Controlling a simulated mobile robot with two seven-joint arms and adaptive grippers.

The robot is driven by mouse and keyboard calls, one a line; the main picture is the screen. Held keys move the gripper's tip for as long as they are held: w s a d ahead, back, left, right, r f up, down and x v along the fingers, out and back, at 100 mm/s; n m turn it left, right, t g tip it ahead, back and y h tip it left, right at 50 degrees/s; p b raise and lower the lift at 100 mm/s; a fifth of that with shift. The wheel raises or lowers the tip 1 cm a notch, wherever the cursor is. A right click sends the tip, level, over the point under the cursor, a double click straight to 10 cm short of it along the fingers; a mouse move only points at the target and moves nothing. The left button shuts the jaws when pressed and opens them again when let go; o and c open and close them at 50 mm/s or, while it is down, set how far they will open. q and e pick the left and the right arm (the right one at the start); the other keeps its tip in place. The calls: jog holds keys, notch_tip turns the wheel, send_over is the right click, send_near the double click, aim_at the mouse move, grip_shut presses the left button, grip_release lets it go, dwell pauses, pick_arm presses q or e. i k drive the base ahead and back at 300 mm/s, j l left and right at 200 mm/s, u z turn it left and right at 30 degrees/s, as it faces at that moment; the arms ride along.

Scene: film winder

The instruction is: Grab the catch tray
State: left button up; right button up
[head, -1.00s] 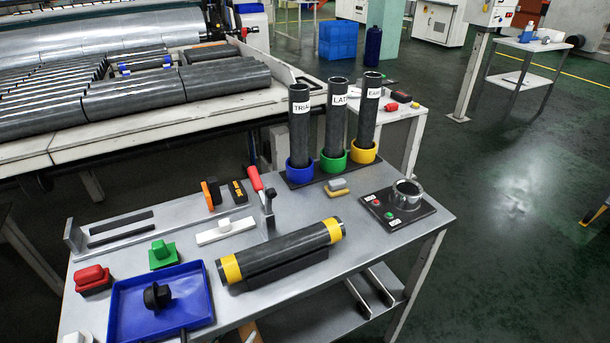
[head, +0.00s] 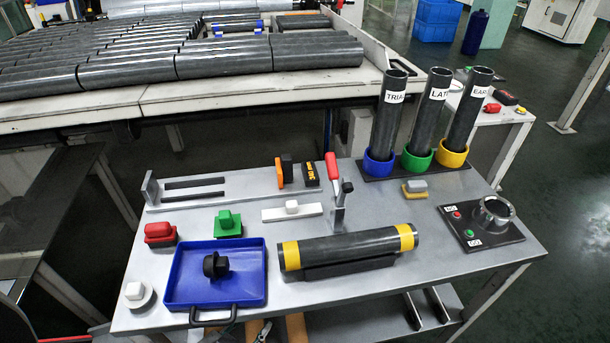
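The catch tray looks to be the shallow blue tray (head: 183,288) at the front left of the grey worktable in the head view. It lies flat, with a black loop handle (head: 213,317) on its near side, at the table's front edge. A black knobbed piece (head: 215,265) stands in the tray. Neither of my grippers can be made out in the head view.
Left of the tray are a white knob on a round base (head: 136,293) and a red block (head: 160,234). Behind it is a green block (head: 228,223). A dark roll with yellow bands (head: 345,248) lies close on its right. Labelled tubes (head: 390,117) stand farther back.

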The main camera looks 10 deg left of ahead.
aim_at(188, 288)
jog(key=k+l+u, duration=0.15)
jog(key=u, duration=0.3)
jog(key=k+u, duration=0.2)
jog(key=u, duration=0.2)
jog(key=i+u, duration=0.25)
jog(key=i, duration=0.15)
jog(key=k, duration=0.1)
